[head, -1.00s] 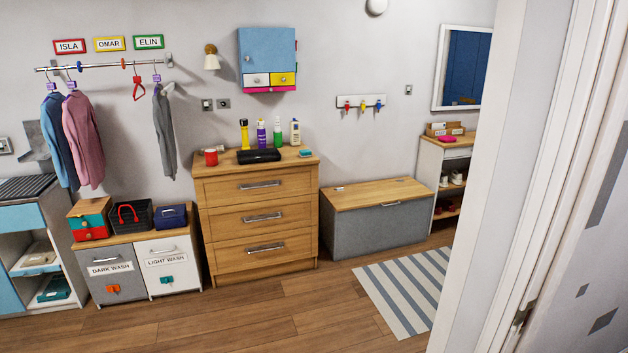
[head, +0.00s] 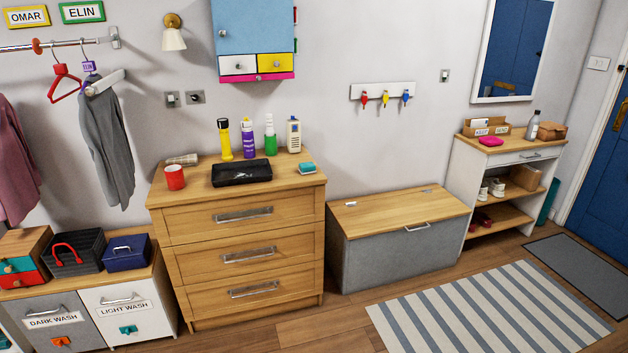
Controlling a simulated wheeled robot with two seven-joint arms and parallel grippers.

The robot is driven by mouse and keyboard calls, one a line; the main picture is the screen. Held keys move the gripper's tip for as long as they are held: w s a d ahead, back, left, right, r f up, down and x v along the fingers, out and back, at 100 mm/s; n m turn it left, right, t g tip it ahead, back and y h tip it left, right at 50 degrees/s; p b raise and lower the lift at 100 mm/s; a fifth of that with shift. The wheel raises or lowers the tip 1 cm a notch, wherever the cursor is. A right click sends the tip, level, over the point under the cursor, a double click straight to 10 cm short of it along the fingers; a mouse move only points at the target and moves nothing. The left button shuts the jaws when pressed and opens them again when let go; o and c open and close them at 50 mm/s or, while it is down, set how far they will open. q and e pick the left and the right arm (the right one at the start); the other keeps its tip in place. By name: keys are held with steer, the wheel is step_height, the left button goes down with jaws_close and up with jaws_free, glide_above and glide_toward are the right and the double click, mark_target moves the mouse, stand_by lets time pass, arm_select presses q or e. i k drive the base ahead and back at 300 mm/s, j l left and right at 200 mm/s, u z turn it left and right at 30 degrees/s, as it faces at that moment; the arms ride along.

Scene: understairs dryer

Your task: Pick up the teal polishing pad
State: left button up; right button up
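A small teal pad (head: 307,168) lies on the right side of the wooden top of the chest of drawers (head: 240,254), near its front right corner. It looks like the polishing pad, though it is small in view. It lies apart from the black case (head: 241,172) to its left. Neither of my grippers shows in the head view.
A grey bench (head: 399,238) stands to the right. A striped rug (head: 490,315) lies on the floor, and the wooden floor before the chest is clear.

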mark_target(308, 167)
steer(key=i, duration=0.35)
steer(key=i+u, duration=0.45)
steer(key=i+l+u, duration=0.25)
steer(key=i+u, duration=0.15)
steer(key=i, duration=0.1)
